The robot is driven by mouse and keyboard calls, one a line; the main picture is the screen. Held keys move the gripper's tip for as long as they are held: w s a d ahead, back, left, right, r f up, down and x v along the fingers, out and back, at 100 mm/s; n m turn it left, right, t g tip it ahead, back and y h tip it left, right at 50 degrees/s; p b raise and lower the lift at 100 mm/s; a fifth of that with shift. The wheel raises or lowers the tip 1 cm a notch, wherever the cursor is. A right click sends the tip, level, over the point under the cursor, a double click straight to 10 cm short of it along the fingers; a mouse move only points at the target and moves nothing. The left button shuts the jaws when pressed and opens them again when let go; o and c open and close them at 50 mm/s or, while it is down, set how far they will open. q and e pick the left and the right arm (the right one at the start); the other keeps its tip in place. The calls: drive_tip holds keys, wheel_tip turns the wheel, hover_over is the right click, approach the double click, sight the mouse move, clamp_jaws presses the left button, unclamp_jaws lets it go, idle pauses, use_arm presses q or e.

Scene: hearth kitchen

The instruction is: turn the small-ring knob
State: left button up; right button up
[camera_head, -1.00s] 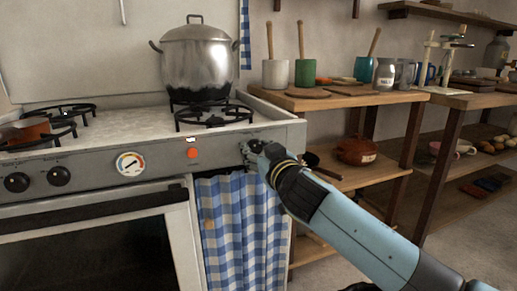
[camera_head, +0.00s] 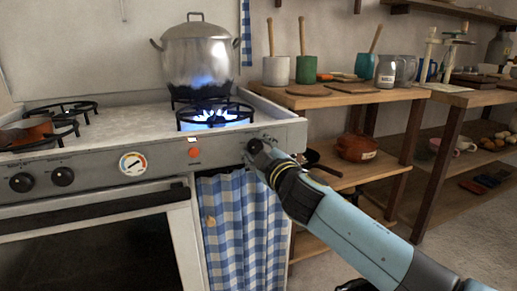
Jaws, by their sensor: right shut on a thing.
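The small-ring knob (camera_head: 254,146) is a dark knob at the right end of the stove's front panel, mostly hidden behind my right gripper. My right gripper (camera_head: 259,152) is shut on it, its arm coming in from the lower right. The small front-right burner ring (camera_head: 213,117) burns with a blue flame. My left gripper is not in view.
A large steel pot (camera_head: 197,55) stands at the back right of the stove, behind the flame. Two dark knobs (camera_head: 42,180) and a dial (camera_head: 132,163) sit further left on the panel. A wooden shelf (camera_head: 340,97) with cups stands to the right.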

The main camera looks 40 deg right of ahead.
idle(0.5)
drive_tip(key=o, duration=1.1)
drive_tip(key=shift+o, duration=0.2)
drive_tip(key=v, duration=1.2)
drive_tip(key=shift+f, duration=0.1)
